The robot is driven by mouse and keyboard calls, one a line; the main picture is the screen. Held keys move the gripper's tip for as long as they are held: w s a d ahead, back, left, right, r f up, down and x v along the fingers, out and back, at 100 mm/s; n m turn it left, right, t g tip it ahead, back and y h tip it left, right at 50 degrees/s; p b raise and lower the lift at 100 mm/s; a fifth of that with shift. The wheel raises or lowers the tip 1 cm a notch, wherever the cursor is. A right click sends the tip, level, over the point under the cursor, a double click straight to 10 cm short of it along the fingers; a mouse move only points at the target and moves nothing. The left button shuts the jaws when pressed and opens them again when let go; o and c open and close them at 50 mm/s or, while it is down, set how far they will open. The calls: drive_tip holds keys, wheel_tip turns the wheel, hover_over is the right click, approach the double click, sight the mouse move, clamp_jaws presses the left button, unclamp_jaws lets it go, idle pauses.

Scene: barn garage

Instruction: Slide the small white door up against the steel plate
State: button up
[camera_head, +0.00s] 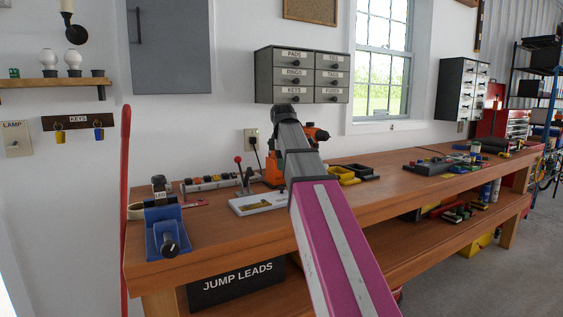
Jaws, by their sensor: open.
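A flat pale panel (258,202) lies on the wooden bench, left of my arm. It may be the small white door or the plate; I cannot tell which at this size. A lever with a red knob (238,160) stands at its back edge. No separate steel plate can be made out clearly. My arm, with a magenta link, rises from the bottom and crosses in front of the bench, hiding part of the top just right of the panel. My gripper's fingers are not visible; the arm's far end shows only a dark joint.
A blue holder with a black knob (168,243) stands at the bench's (215,232) left end. A power strip (213,183) lies behind. An orange tool (272,168) is partly behind my arm. Yellow and black bins (347,174) sit to the right. A drawer cabinet (302,75) hangs above.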

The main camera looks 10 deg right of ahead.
sight(283, 187)
drive_tip(key=f, duration=0.3)
drive_tip(key=w+f, duration=0.1)
drive_tip(key=f, duration=0.3)
drive_tip(key=w+f, duration=0.1)
drive_tip(key=f, duration=0.2)
drive_tip(key=shift+d+f, duration=0.2)
drive_tip(key=shift+f, duration=0.05)
drive_tip(key=shift+c, duration=0.3)
clamp_jaws()
drive_tip(key=shift+d, duration=0.1)
